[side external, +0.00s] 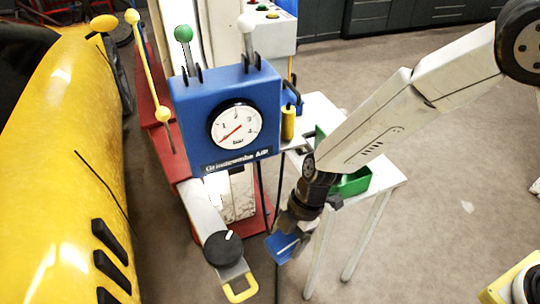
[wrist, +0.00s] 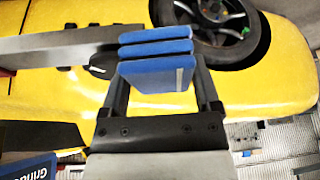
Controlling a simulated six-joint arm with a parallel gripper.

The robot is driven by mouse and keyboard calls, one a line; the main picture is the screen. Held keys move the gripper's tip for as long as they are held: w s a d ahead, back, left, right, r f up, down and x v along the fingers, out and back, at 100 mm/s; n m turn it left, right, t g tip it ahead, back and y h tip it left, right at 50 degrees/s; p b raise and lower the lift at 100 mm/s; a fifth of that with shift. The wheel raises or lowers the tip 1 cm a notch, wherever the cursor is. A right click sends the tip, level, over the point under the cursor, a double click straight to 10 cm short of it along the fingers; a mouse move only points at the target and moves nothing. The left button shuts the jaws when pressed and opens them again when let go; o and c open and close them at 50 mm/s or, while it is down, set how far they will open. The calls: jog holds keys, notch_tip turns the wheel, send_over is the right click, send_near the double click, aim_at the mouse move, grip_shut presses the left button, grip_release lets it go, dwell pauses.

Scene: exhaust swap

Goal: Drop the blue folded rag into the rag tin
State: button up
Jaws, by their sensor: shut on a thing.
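The blue folded rag (side external: 280,246) is held in my gripper (side external: 291,234), which points down in the side external view. The rag is in the air, just right of the black knob and in front of the white table. In the wrist view the rag (wrist: 157,76) shows as a stack of blue folds pinched between the two fingers of my gripper (wrist: 160,65). A small pale mark shows on its face. I cannot pick out the rag tin in either view.
A blue gauge box (side external: 190,105) with levers stands left of my arm. Below it, an arm with a black knob (side external: 223,248) and a yellow handle (side external: 240,289) juts out near the rag. A white table (side external: 388,182) bears a green bin (side external: 352,183). A yellow car (side external: 60,180) fills the left.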

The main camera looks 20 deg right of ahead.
jog(key=s+d+r+n+g, duration=0.15)
jog(key=s+d, duration=0.25)
jog(key=d, duration=0.4)
jog(key=s+d+n, duration=0.2)
jog(key=s+d, duration=0.2)
jog(key=d, duration=0.3)
jog(key=w+d+m, duration=0.2)
jog(key=w+d, duration=0.2)
jog(key=w, duration=0.4)
jog(key=w+d+r+m+t, duration=0.1)
jog(key=w+d+m, duration=0.1)
jog(key=w+d, duration=0.3)
jog(key=w+d+r+m+t, duration=0.1)
jog(key=w+d, duration=0.3)
jog(key=w, duration=0.7)
jog(key=shift+w+d+m, duration=0.25)
jog(key=shift+m, duration=0.3)
jog(key=shift+t, duration=0.25)
jog(key=shift+f, duration=2.9)
